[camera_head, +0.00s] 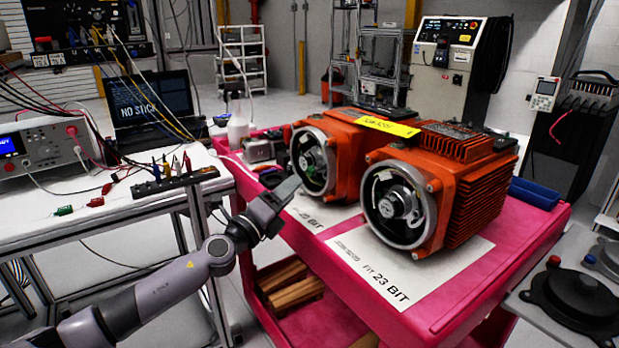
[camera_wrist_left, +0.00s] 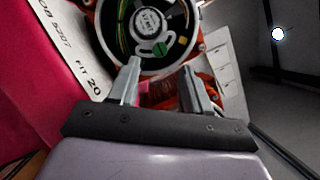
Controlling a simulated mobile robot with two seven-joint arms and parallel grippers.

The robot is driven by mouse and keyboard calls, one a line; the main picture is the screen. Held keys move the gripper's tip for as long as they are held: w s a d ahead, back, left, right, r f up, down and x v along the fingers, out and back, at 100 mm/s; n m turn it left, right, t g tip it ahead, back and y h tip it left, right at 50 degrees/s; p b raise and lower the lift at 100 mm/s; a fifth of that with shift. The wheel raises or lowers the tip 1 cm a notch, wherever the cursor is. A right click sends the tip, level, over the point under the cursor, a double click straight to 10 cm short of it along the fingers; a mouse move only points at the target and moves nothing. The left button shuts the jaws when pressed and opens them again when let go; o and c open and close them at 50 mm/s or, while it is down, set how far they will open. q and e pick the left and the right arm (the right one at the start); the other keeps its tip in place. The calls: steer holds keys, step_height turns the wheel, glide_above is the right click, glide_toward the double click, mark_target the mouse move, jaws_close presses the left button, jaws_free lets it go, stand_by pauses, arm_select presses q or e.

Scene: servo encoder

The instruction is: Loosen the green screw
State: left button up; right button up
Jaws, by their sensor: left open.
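The green screw (camera_wrist_left: 160,49) shows in the left wrist view, low inside the round open end of a motor (camera_wrist_left: 149,22). In the head view this appears to be the left orange motor (camera_head: 312,160) on the cart; the screw is too small to tell there. My left gripper (camera_head: 287,188) is in front of that motor's lower left edge. In the left wrist view its two fingers (camera_wrist_left: 160,70) are apart and empty, with the screw just beyond the gap between the tips. My right gripper is not in view.
A second orange motor (camera_head: 460,190) stands to the right. Both are on a pink cart (camera_head: 545,232) with printed sheets (camera_head: 385,280). A yellow label (camera_head: 388,126) lies across their tops. A workbench (camera_head: 110,212) with cables and clips is at left; floor separates it from the cart.

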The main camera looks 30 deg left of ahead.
mark_target(309, 173)
arm_select(q)
steer(key=shift+x, duration=3.1)
steer(key=shift+s, duration=0.1)
jaws_close()
